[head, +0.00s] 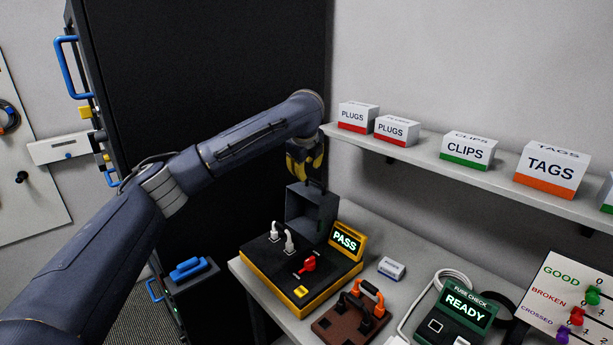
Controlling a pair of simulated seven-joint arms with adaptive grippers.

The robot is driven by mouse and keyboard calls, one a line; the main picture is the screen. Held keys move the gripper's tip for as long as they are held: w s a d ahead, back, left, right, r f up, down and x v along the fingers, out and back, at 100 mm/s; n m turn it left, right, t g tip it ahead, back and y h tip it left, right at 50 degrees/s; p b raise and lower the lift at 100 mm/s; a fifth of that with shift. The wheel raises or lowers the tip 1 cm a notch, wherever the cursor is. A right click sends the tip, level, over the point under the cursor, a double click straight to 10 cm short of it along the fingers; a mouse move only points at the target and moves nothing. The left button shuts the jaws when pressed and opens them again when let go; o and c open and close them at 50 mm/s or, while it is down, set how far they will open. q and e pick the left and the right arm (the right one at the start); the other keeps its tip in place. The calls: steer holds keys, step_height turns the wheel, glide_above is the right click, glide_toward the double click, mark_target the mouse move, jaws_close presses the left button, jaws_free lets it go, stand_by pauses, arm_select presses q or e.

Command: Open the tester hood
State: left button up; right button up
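The tester (300,285) is a yellow-edged box with a dark top on the bench, its screen (345,239) reading PASS. Two white plugs (289,241) and a red lever (308,265) stand on its top. The hood (311,214), a dark grey hollow box shape, stands raised at the tester's back edge, leaving the plugs uncovered. My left arm reaches over from the left, and my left gripper (316,182) points down right at the hood's top edge. My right gripper does not show.
A green fuse checker (462,309) reading READY stands at the right. A wall shelf (420,154) holds several labelled boxes. A tall black cabinet (210,80) stands behind my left arm.

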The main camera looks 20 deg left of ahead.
arm_select(q)
steer(key=shift+v, duration=1.45)
